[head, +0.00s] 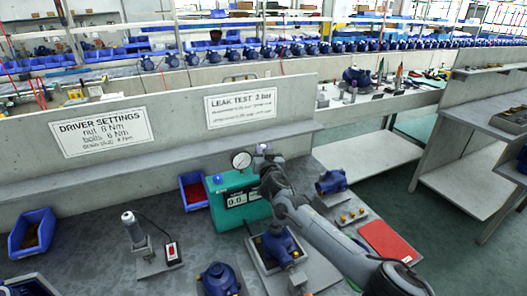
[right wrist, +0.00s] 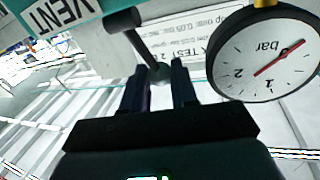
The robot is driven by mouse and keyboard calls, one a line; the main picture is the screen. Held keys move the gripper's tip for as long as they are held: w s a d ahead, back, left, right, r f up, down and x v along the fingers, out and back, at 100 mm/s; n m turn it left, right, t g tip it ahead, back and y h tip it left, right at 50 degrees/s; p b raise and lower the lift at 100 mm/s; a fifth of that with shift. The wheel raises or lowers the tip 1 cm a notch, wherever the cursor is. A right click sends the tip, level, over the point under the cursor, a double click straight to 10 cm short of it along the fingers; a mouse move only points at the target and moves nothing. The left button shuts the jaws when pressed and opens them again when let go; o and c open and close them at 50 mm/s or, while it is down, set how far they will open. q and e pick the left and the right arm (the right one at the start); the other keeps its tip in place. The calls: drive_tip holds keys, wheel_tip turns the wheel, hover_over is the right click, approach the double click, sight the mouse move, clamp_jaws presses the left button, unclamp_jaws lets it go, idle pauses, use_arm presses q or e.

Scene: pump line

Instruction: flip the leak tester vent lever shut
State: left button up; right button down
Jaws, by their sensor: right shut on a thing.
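The leak tester (head: 226,208) is a teal box with a display, standing on the bench in the middle of the head view. Its round white gauge (head: 241,160) is on top; the gauge (right wrist: 266,55) also shows in the right wrist view, marked bar, with a red needle. In that view a VENT label (right wrist: 56,14) is beside the vent lever (right wrist: 142,44), a dark rod running from a black cylinder to between my fingers. My right gripper (right wrist: 162,82) is shut on the lever's end; its fingers partly hide it. In the head view my right gripper (head: 262,153) is above the tester. My left gripper is not in view.
A blue pump (head: 219,280) stands at front, another (head: 276,245) sits on a fixture beside my right arm. A blue bin with red parts (head: 193,190) is left of the tester. A screwdriver stand (head: 135,235) and red tray (head: 388,241) flank the area.

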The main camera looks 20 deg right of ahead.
drive_tip(key=shift+s+a+f+t+b, duration=0.25)
drive_tip(key=shift+t+b, duration=0.05)
drive_tip(key=shift+b, duration=0.4)
drive_tip(key=t+b, duration=0.1)
drive_tip(key=b, duration=0.1)
drive_tip(key=s+m+t+b, duration=0.1)
drive_tip(key=b, duration=0.2)
drive_tip(key=s+t+h+b, duration=0.1)
drive_tip(key=t+b, duration=0.1)
drive_tip(key=b, duration=0.1)
drive_tip(key=shift+s+d+f+m, duration=0.2)
drive_tip(key=shift+d+m, duration=0.1)
drive_tip(key=shift+d, duration=0.1)
drive_tip(key=shift+r+b, duration=0.1)
drive_tip(key=shift+b, duration=0.25)
drive_tip(key=shift+s+r+t, duration=0.15)
drive_tip(key=shift+r+t, duration=0.05)
drive_tip(key=shift+t, duration=0.1)
drive_tip(key=c, duration=1.2)
unclamp_jaws()
drive_tip(key=shift+o, duration=0.2)
